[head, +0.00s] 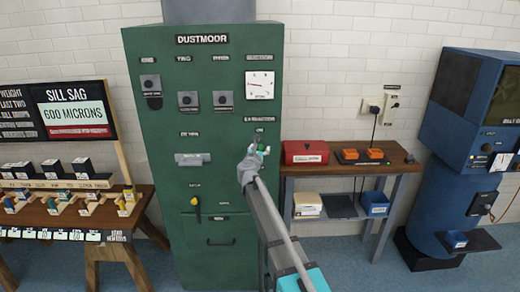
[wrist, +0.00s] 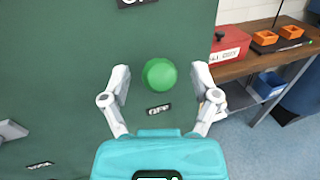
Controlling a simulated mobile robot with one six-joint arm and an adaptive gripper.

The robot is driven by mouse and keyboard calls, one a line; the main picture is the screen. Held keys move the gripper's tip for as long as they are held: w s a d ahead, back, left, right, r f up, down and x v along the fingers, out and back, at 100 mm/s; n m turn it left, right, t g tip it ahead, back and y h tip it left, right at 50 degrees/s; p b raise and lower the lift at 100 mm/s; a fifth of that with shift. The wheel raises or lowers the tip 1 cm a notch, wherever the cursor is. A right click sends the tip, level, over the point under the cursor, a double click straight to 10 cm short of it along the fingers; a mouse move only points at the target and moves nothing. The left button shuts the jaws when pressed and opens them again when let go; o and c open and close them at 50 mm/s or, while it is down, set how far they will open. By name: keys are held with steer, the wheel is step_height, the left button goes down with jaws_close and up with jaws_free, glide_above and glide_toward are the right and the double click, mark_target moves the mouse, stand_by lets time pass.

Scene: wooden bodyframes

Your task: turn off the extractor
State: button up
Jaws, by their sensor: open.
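The tall green cabinet (head: 215,235) marked DUSTMOOR stands in the middle of the head view. Its small label (head: 260,119), which seems to read EXTRACTION, sits above my gripper (head: 262,150). In the wrist view, a round bright green knob (wrist: 160,74) is on the cabinet front. A small dark label (wrist: 158,110) that seems to read OFF is below it. My gripper (wrist: 163,86) is open, with one finger on each side of the knob; contact is not clear. In the head view the gripper hides most of the knob.
A wooden table (head: 345,168) with a red box (head: 305,152) stands close on the right. A blue machine (head: 440,200) is farther right.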

steer(key=shift+w, duration=0.2)
steer(key=shift+c, duration=0.3)
jaws_close()
